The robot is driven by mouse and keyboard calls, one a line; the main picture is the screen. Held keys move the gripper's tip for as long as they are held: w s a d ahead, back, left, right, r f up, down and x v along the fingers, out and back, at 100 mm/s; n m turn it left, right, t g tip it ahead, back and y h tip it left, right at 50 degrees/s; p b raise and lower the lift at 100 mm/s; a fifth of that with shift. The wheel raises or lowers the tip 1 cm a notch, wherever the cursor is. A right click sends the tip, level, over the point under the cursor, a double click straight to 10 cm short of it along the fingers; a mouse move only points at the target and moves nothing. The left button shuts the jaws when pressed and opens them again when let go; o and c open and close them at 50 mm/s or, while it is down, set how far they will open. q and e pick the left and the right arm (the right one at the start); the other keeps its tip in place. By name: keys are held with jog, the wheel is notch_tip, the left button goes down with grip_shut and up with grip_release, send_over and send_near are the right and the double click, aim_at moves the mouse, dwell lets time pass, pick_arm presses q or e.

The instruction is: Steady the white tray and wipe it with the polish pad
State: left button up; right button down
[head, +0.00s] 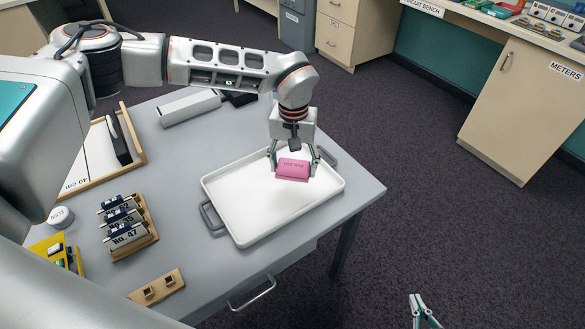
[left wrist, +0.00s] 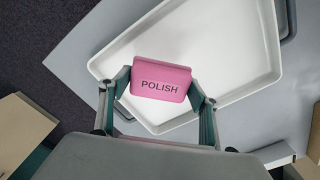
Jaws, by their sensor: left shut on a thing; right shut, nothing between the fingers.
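The white tray (head: 251,217) lies on the grey table, with a dark grey handle at each end. The pink polish pad (head: 293,169) is between the fingers of my left gripper (head: 293,162), over the far right part of the tray. The left gripper is shut on the pad. In the left wrist view the pad (left wrist: 160,80) shows the word POLISH and sits between both fingers, over the white tray (left wrist: 232,30). I cannot tell whether the pad touches the tray floor. My right gripper (head: 422,312) is shut and empty, low at the right, beyond the table and away from the tray.
Left of the tray on the table (head: 185,235) stand a wooden rack (head: 134,240) of labelled cylinders, a small wooden block (head: 157,287) and a framed board (head: 95,160). A grey bar (head: 190,107) lies behind. Open floor is at the right; cabinets (head: 524,115) stand beyond.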

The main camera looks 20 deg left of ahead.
dwell(0.3)
pick_arm(q)
jog(key=shift+r+p, duration=1.2)
jog(key=shift+r, duration=0.4)
